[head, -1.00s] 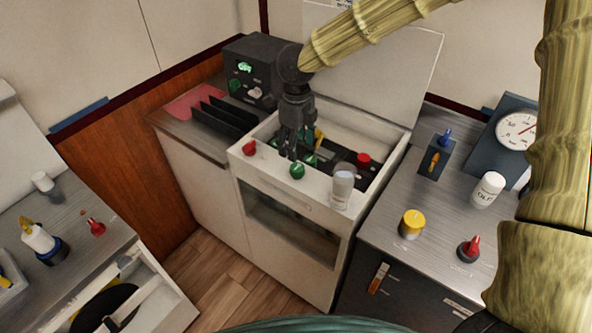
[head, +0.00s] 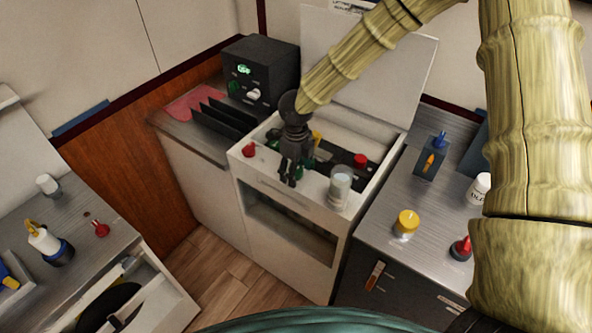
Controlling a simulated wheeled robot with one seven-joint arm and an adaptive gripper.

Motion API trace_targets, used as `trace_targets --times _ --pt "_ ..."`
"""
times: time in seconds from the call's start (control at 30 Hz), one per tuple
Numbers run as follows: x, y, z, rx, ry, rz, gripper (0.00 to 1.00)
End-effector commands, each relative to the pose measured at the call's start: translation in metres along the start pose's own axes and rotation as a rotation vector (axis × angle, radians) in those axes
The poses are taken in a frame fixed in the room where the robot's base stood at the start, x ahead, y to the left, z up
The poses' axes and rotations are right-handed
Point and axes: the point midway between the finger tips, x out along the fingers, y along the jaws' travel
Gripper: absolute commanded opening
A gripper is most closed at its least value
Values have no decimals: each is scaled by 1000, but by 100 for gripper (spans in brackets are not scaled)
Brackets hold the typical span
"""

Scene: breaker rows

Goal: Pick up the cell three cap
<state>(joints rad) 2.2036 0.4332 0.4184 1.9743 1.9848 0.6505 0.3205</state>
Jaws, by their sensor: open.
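An open white case (head: 395,160) on the middle cabinet holds dark cells. A red cap (head: 249,149) sits on the case's front left rim. Another red cap (head: 360,160) is on the dark cells inside, at the right. A bit of green (head: 308,163) shows inside, beside my gripper. My gripper (head: 288,182) points down over the front rim, open, between the left red cap and a clear jar. It covers the spot of a green cap on the front rim, now hidden. I cannot read which cap belongs to cell three.
The clear jar (head: 340,184) stands on the front right rim. The raised lid (head: 375,75) is behind the case. Black upright plates (head: 224,118) and a dark box (head: 262,75) stand left. The right counter holds a yellow-topped jar (head: 407,222) and a red-topped item (head: 461,248).

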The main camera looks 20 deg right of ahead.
Motion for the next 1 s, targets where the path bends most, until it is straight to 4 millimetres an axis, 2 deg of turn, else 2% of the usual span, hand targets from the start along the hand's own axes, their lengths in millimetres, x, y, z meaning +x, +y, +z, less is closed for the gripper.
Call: trace_targets --times 0.2,0.43,0.8,1.0 --pt "0 0 0 0 0 0 61" --pt "0 0 0 0 0 0 21" --pt "-1 0 0 0 -1 0 21" --pt "-15 0 1 0 -3 0 20"
